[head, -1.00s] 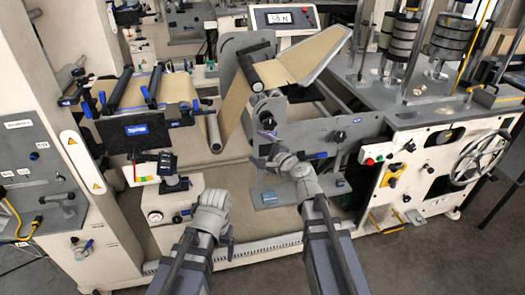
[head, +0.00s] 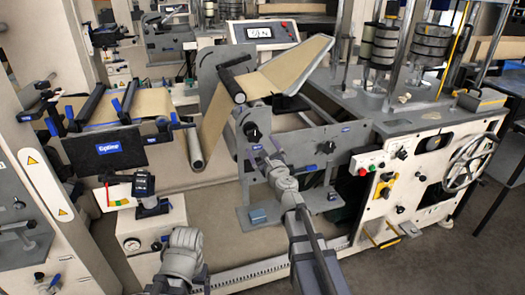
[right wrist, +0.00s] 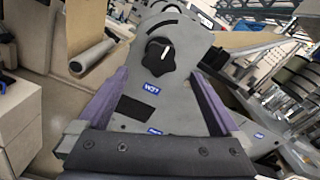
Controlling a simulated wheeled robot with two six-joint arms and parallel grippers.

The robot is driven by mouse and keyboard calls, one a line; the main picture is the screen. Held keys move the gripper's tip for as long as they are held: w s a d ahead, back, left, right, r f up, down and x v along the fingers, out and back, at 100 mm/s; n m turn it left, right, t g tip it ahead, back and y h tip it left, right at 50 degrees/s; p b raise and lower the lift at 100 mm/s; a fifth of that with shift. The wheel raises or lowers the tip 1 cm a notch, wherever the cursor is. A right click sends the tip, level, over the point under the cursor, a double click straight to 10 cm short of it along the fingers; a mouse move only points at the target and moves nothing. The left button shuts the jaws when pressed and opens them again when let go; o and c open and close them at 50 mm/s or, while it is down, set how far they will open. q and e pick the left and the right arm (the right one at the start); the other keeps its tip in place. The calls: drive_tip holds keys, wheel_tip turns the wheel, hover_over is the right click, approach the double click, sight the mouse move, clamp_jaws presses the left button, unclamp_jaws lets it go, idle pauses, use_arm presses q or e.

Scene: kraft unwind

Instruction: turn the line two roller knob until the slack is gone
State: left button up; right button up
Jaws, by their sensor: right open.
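A black lobed knob (head: 252,130) with a white mark sits on the grey roller bracket in the head view. It also shows in the right wrist view (right wrist: 160,56), ahead of and between my fingers. My right gripper (head: 265,149) is open, with its two purple fingers pointing at the bracket and nothing between their tips. The knob appears apart from the fingers. The tan kraft web (head: 214,118) runs from the left rollers to a low grey roller (head: 195,149) and up to the right. My left arm's end (head: 182,252) is low in the head view; its fingers are hidden.
A second black knob (head: 328,147) sits right of the bracket on the grey side plate. A small display (head: 263,31) stands behind. A control panel with buttons (head: 372,163) and a handwheel (head: 468,164) are at right. A black scanner-like device (head: 144,186) stands at left.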

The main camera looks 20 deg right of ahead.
sight(255, 137)
drive_tip(key=w, duration=0.8)
drive_tip(key=shift+w+a, duration=0.15)
drive_tip(key=shift+w, duration=0.05)
drive_tip(key=c, duration=1.3)
drive_tip(key=m, duration=0.4)
drive_tip(key=shift+m, duration=2.8)
drive_tip(key=o, duration=1.3)
drive_tip(key=shift+s, duration=0.15)
